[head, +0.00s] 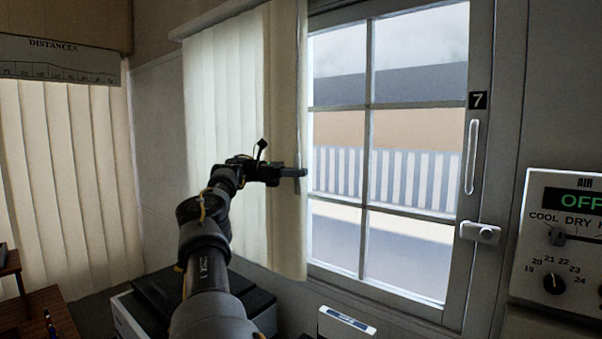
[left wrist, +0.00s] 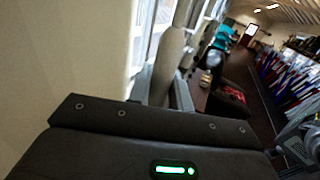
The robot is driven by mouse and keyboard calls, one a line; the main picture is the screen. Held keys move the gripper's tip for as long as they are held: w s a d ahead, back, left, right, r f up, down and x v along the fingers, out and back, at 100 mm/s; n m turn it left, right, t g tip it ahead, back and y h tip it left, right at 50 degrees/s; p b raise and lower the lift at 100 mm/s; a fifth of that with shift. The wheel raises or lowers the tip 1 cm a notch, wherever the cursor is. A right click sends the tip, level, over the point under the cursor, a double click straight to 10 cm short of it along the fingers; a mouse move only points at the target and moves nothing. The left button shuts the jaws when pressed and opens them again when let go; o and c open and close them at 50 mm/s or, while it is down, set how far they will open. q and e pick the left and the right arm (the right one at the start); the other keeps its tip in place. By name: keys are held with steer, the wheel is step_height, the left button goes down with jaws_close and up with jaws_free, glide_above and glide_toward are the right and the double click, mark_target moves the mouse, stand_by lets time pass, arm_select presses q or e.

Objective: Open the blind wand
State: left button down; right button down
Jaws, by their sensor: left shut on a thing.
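The vertical blind (head: 228,100) has cream slats and hangs over the left part of the window. My left gripper (head: 298,173) is at the blind's right edge, about mid-height of the window, and is shut on the thin blind wand (head: 297,188). A short grey piece of the wand shows just below the fingers; the rest is hard to make out against the slats. In the left wrist view the dark gripper body fills the bottom, a pale blind slat (left wrist: 60,50) fills the left, and the fingertips are hidden. My right gripper is not in view.
The window (head: 410,130) right of the blind is uncovered, with a handle (head: 471,157) and a latch (head: 480,232) on its frame. An air control panel (head: 565,240) is on the right wall. A dark-topped machine (head: 125,312) stands below my arm. Another blind (head: 65,170) hangs at far left.

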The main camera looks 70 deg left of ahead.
arm_select(q)
steer(key=c, duration=1.3)
jaws_free()
steer(key=shift+r, duration=0.1)
